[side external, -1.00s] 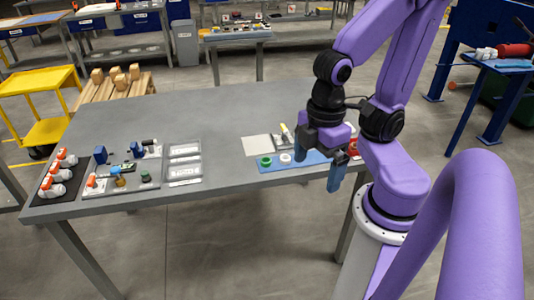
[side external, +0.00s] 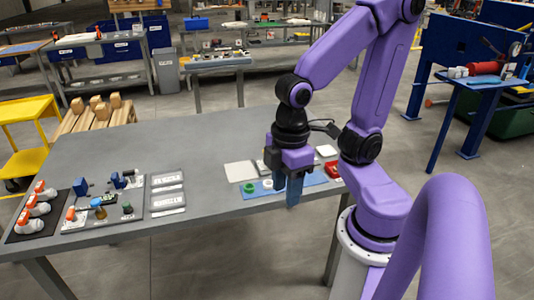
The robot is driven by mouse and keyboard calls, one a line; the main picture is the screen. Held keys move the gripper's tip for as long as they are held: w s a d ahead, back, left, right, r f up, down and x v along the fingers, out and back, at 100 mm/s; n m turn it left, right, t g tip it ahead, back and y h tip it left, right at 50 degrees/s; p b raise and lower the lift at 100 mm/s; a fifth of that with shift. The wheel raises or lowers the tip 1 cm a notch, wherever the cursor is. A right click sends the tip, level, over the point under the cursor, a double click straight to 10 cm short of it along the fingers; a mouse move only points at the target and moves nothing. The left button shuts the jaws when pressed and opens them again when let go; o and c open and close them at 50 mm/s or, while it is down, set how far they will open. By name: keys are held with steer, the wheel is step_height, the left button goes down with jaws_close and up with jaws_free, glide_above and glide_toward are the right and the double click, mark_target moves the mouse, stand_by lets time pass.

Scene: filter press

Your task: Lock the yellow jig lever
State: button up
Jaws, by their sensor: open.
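My gripper (side external: 286,186) points down over the front right part of the grey table, above or in front of a blue mat (side external: 313,180). Its blue fingers are open and nothing shows between them. A small dark-grey block (side external: 261,166), possibly part of the jig, shows just left of the gripper and is partly covered by it. I cannot make out the yellow lever there; the gripper hides that spot. A green ring (side external: 249,188) and a white ring (side external: 267,184) lie on the mat left of the fingers. I cannot tell whether the fingers touch anything.
A red part (side external: 332,169) and a white piece (side external: 326,151) lie right of the gripper. A pale sheet (side external: 240,171) lies to its left. A fixture plate (side external: 75,225) with small parts and orange-white pieces (side external: 39,207) are at far left.

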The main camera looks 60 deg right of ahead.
steer(key=w+d+m, duration=0.5)
steer(key=w, duration=0.6)
steer(key=w+d+m, duration=0.5)
steer(key=w+d, duration=0.1)
steer(key=w, duration=0.4)
steer(key=w+d+f+m, duration=0.1)
steer(key=w+d+m, duration=0.2)
steer(key=d, duration=0.4)
steer(key=w+d+f+m, duration=0.1)
steer(key=w+d+m, duration=0.2)
steer(key=d, duration=0.4)
steer(key=s+d+f+m, duration=0.1)
steer(key=d+m, duration=0.1)
steer(key=d, duration=0.5)
steer(key=s+d+f+m, duration=0.1)
steer(key=d+f+m, duration=0.1)
steer(key=d, duration=0.5)
step_height(320, 180, down, 16)
steer(key=shift+f, duration=0.15)
jaws_close()
